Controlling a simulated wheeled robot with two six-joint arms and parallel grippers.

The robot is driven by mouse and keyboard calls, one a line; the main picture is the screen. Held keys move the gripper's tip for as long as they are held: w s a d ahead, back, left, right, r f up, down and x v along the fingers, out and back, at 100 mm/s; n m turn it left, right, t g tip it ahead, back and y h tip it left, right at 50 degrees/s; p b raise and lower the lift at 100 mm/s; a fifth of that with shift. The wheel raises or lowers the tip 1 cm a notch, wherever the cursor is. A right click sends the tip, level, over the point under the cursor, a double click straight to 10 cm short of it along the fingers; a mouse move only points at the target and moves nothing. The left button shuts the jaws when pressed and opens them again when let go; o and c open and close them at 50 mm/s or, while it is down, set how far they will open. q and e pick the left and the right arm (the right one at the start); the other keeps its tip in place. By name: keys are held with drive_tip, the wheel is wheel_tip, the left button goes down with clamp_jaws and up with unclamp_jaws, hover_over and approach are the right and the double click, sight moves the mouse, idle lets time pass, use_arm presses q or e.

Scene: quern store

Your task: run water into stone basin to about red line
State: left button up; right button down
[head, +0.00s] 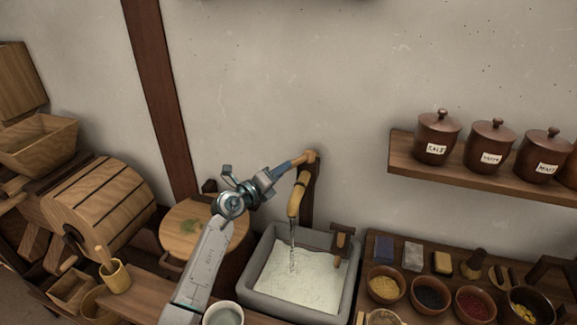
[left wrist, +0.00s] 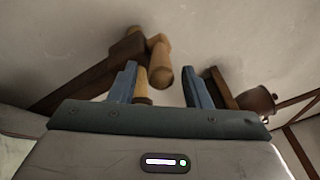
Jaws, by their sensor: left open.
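The grey stone basin (head: 252,295) stands below the tap, with pale rippled water (head: 300,275) in it. A thin stream (head: 292,245) runs from the tan spout (head: 298,195) into the basin. I cannot make out a red line. My left gripper (head: 291,165) is open at the wooden tap handle (head: 310,157), above the spout. In the left wrist view, the handle (left wrist: 159,62) shows between and beyond the open fingers (left wrist: 166,82). A tan piece, perhaps the spout, shows beside the left finger. My right gripper is not in view.
A dark wooden bracket (head: 342,241) sits at the basin's right rim. Right of it, a bench holds bowls (head: 385,284) and small blocks. A round-lidded tub (head: 190,228) stands left. A shelf (head: 400,160) with lidded jars is on the wall. A cup (head: 222,314) stands in front.

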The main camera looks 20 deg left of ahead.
sight(296, 163)
use_arm(q)
drive_tip(key=x, duration=0.3)
drive_tip(key=shift+w+d, duration=0.1)
drive_tip(key=shift+w, duration=0.05)
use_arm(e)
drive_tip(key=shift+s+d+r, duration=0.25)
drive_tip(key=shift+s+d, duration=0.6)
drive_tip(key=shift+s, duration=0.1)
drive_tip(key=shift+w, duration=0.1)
